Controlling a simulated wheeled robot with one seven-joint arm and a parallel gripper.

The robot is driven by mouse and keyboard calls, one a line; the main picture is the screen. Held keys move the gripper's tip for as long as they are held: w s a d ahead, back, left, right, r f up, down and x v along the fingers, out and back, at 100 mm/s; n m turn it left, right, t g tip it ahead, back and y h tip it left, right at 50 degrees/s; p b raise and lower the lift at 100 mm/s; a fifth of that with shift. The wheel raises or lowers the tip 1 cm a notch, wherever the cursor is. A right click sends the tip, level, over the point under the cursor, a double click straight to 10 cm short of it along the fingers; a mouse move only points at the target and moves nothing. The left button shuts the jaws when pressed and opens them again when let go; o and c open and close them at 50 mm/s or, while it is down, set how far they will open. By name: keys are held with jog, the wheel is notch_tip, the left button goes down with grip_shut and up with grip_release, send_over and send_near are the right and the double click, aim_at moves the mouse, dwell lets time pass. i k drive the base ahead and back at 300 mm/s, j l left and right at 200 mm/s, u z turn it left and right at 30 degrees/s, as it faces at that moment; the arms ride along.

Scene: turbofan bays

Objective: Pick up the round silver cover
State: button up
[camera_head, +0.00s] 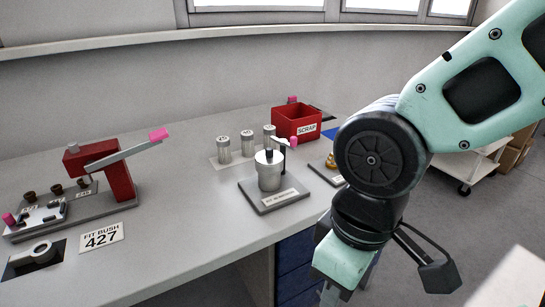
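A silver cylindrical pot (270,178) stands upright on a grey plate (255,199) with a small label, near the bench's front edge. I cannot tell whether the top is a separate piece. My gripper (330,297) is at the bottom edge of the head view, right of the pot and apart from it. Its fingers are mostly cut off by the frame, so its opening and grasp are hidden.
Several silver canisters (247,143) stand behind the pot, with a red SCRAP bin (297,121) at their right. A red lever press (113,168) and a metal ring (37,252) are at left. My arm hides part of the bench's right end. A white cart (467,166) stands beyond.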

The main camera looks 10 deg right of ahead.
aim_at(268, 161)
jog(key=u, duration=1.15)
jog(key=k+l+u, duration=0.5)
jog(key=l, duration=0.2)
jog(key=i, duration=0.1)
